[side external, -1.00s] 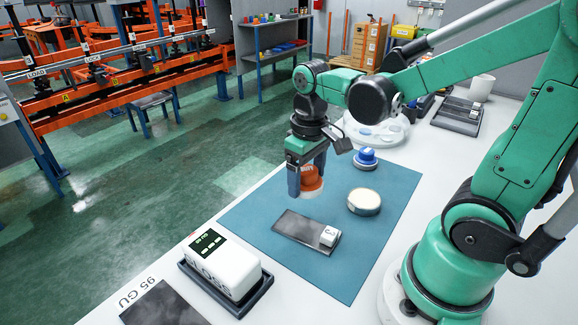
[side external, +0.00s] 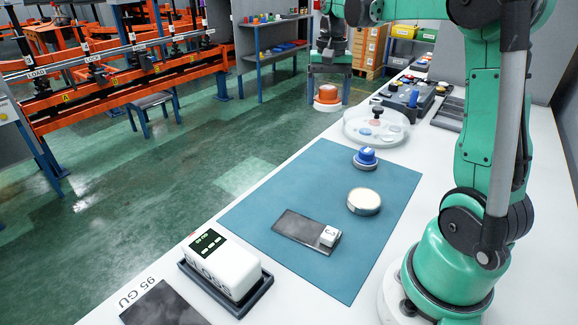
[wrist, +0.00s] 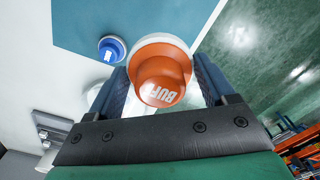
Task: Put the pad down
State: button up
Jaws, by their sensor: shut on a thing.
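My gripper (side external: 328,88) is shut on an orange-handled pad (side external: 327,97) with a pale underside. The fingers stand on either side of the handle, and the pad hangs off any surface near the far left edge of the white table. In the wrist view the orange pad (wrist: 160,82) shows white letters beginning "BUF" and covers part of the table edge behind it. A second pad with a blue handle (side external: 366,157) stands on the blue mat (side external: 262,205); it also shows in the wrist view (wrist: 111,49). A clear round tray (side external: 360,138) with several discs stands behind the mat.
A round pale tin (side external: 364,201) and a dark plate (side external: 298,227) with a white label lie on the mat. A white device (side external: 223,266) sits in a dark tray at the front. Dark trays (side external: 447,115) stand at the back right. Green floor lies beyond the table's left edge.

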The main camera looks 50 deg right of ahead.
aim_at(321, 171)
notch_tip(321, 171, down, 16)
jog(key=shift+f, duration=0.15)
jog(key=shift+f, duration=0.15)
jog(key=o, duration=1.1)
notch_tip(321, 171, up, 12)
jog(key=s+a+n+t, duration=0.2)
jog(key=a+n, duration=0.3)
jog(key=a, duration=0.5)
jog(key=s+a+r+n+t, duration=0.1)
jog(key=a+n+t, duration=0.4)
jog(key=a, duration=0.5)
jog(key=shift+s+a+n, duration=0.15)
jog(key=shift+s+n, duration=0.35)
jog(key=shift+s, duration=0.25)
jog(key=shift+r, duration=0.1)
